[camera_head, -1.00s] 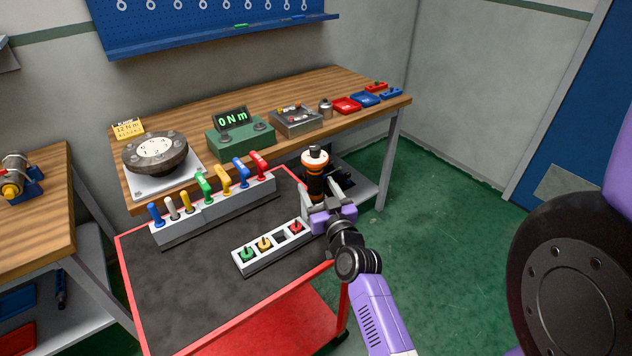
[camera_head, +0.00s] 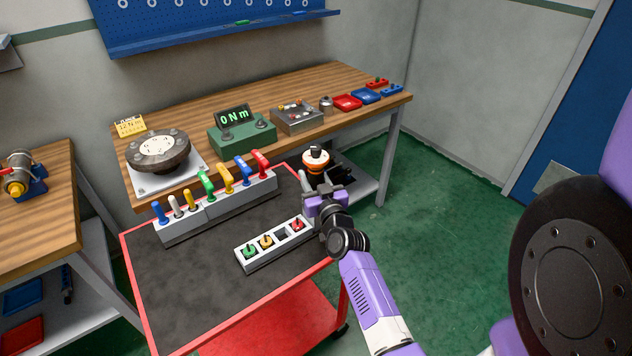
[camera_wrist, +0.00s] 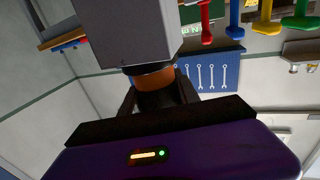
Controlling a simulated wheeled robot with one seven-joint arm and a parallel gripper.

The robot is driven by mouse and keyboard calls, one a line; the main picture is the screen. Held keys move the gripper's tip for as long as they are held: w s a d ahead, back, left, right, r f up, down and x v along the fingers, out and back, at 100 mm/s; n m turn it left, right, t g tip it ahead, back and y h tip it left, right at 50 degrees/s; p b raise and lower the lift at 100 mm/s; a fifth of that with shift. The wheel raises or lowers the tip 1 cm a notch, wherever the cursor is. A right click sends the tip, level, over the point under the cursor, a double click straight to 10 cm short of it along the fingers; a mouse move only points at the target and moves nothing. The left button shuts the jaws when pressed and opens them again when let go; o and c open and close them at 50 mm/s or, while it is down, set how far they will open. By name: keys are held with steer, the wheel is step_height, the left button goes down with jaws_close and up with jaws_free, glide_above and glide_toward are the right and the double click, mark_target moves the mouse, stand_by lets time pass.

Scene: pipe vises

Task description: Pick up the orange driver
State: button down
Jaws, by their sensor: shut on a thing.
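The orange driver (camera_head: 316,166) is in my gripper (camera_head: 325,188), off the right end of the cart's back edge. It has orange and black parts and a pale top with a dark tip. My gripper hides its lower part in the head view. In the wrist view, an orange band of the driver (camera_wrist: 154,79) and a large grey block on it show between the dark fingers of my gripper (camera_wrist: 160,96). The fingers are shut on the driver.
A grey holder (camera_head: 262,262) on the cart (camera_head: 185,307) carries green, yellow and red pieces and has one empty slot. A rack of coloured handles (camera_head: 200,222) stands behind it. The workbench (camera_head: 290,88) bears a round fixture (camera_head: 158,152) and a torque display (camera_head: 236,118). Green floor lies right.

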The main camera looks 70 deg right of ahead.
steer(key=shift+r, duration=0.15)
steer(key=shift+r, duration=0.1)
step_height(320, 180, up, 16)
steer(key=p, duration=0.5)
steer(key=shift+p, duration=0.3)
steer(key=shift+r, duration=0.9)
